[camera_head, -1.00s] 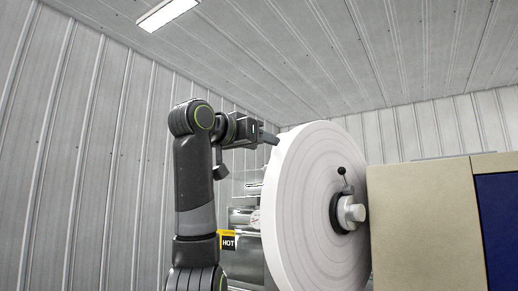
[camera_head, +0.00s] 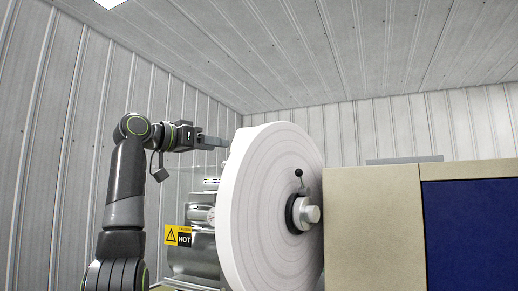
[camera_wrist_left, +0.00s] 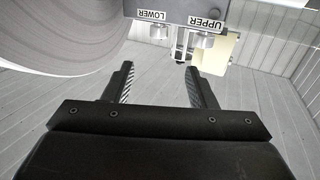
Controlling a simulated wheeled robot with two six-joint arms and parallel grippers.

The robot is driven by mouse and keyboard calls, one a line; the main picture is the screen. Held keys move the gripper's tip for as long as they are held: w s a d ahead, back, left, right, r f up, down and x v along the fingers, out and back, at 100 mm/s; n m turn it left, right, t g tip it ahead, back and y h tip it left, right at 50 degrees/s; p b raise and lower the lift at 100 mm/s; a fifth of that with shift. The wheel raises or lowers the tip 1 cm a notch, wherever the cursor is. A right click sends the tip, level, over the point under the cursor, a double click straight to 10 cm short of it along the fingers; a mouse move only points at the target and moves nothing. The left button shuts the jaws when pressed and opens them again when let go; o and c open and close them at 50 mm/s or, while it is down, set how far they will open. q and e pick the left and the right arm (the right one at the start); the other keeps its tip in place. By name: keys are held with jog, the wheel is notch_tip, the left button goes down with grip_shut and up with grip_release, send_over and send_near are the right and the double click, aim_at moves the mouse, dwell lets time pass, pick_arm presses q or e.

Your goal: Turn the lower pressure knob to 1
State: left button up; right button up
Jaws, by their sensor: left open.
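In the left wrist view, the lower pressure knob (camera_wrist_left: 158,32) is a small silver knob beside a white "LOWER" label (camera_wrist_left: 150,15). The upper knob (camera_wrist_left: 201,42) sits to its right beside an "UPPER" label (camera_wrist_left: 207,22). My left gripper (camera_wrist_left: 159,68) is open and empty, its two fingers apart. The lower knob appears beyond the gap between the fingertips, with no contact visible. In the head view, my left gripper (camera_head: 224,143) is by the upper left edge of the large white roll (camera_head: 275,205); the knobs cannot be made out there. My right gripper is not in view.
The roll on its silver hub (camera_head: 308,214) stands close to the gripper and also fills the upper left of the wrist view. A "HOT" warning sign (camera_head: 178,237) marks metal parts left of it. A beige and blue cabinet (camera_head: 370,230) stands on the right.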

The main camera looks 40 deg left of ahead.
pick_arm(q)
jog(key=w+p, duration=0.2)
jog(key=w, duration=0.3)
jog(key=w+d+p, duration=0.1)
jog(key=w+p, duration=0.2)
jog(key=w, duration=0.2)
jog(key=w+d+p, duration=0.1)
jog(key=w+p, duration=0.1)
jog(key=w, duration=0.3)
jog(key=shift+w+d+r, duration=0.1)
jog(key=shift+w, duration=0.3)
jog(key=shift+w+p, duration=0.4)
jog(key=shift+w, duration=0.05)
jog(key=c, duration=1)
jog(key=shift+o, duration=0.2)
jog(key=shift+f+y, duration=0.2)
jog(key=shift+y, duration=0.1)
